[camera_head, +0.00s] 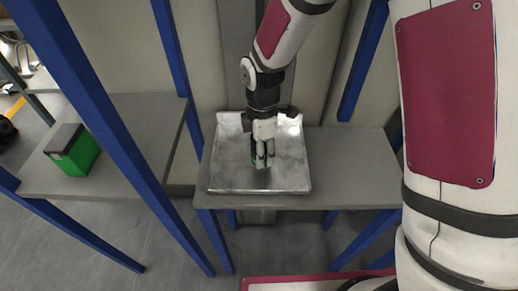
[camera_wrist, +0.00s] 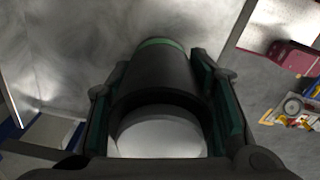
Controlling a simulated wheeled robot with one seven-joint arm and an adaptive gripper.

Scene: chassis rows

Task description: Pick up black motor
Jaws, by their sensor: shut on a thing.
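The black motor (camera_wrist: 158,80) is a dark cylinder with a pale round end face and a green band at its far end. In the wrist view it sits between the two fingers of my gripper (camera_wrist: 165,110), which is shut on it. In the head view my gripper (camera_head: 262,160) points down over the silver metal tray (camera_head: 225,170), with the motor mostly hidden by the fingers. I cannot tell whether the motor touches the tray. The tray also fills the upper left of the wrist view (camera_wrist: 60,60).
The tray lies on a grey shelf (camera_head: 345,170) with blue posts. A green and black box (camera_head: 72,150) stands on another grey shelf (camera_head: 130,125) at the left. A blue post (camera_head: 110,125) crosses between them. The right part of the tray's shelf is clear.

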